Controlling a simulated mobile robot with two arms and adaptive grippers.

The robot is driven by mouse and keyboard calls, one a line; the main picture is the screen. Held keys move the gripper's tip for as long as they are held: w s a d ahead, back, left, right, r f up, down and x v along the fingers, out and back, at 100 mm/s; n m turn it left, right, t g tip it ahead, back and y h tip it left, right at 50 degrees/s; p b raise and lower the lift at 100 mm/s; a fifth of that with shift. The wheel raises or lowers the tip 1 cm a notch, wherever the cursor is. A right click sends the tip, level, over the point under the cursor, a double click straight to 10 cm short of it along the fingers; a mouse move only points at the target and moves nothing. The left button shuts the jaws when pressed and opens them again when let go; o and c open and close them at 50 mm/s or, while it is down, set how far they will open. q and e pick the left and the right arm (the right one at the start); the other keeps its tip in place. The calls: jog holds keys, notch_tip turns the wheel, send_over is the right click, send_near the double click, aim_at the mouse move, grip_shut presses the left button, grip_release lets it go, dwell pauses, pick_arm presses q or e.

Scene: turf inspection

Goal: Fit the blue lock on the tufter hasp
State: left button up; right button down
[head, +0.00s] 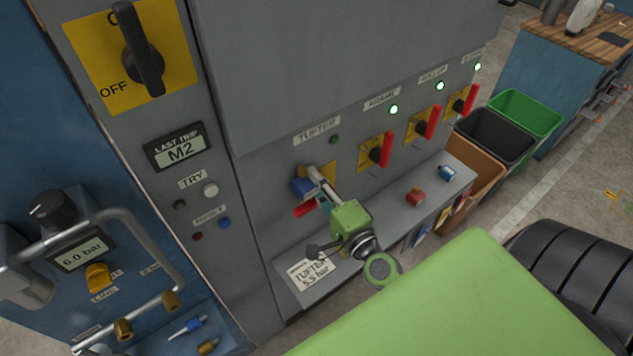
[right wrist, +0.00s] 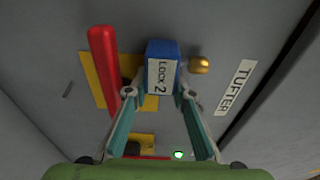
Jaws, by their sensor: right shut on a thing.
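My right gripper (head: 314,184) is shut on a blue lock (head: 301,189) in front of the tufter switch. The right wrist view shows the lock (right wrist: 162,52), labelled "LOCK 2", between the two fingertips (right wrist: 158,94). The tufter switch has a yellow plate (right wrist: 92,80) and a red handle (right wrist: 103,65). In the head view, its handle (head: 303,211) lies across, unlike its neighbours. A small brass-coloured piece (right wrist: 198,66) shows beside the lock. The hasp is not clearly visible, and I cannot tell whether the lock touches it. My left gripper is not in view.
A grey ledge (head: 387,231) below the switches holds a red lock (head: 415,197), another blue lock (head: 447,172) and a tufter card (head: 310,274). Three more red-handled switches (head: 376,152) stand to the right. Bins (head: 492,137) stand beyond.

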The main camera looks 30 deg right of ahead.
jog(key=shift+w+d+r, duration=0.1)
jog(key=shift+w+r, duration=0.15)
jog(key=shift+r, duration=0.25)
jog(key=c, duration=1.7)
grip_release()
jog(key=shift+s+f, duration=0.1)
jog(key=shift+f, duration=0.1)
jog(key=shift+s+a+f, duration=0.2)
jog(key=shift+s+f, duration=0.1)
jog(key=shift+s, duration=0.2)
jog(key=s, duration=1.1)
jog(key=shift+s+a+r, duration=0.1)
jog(key=shift+r, duration=0.2)
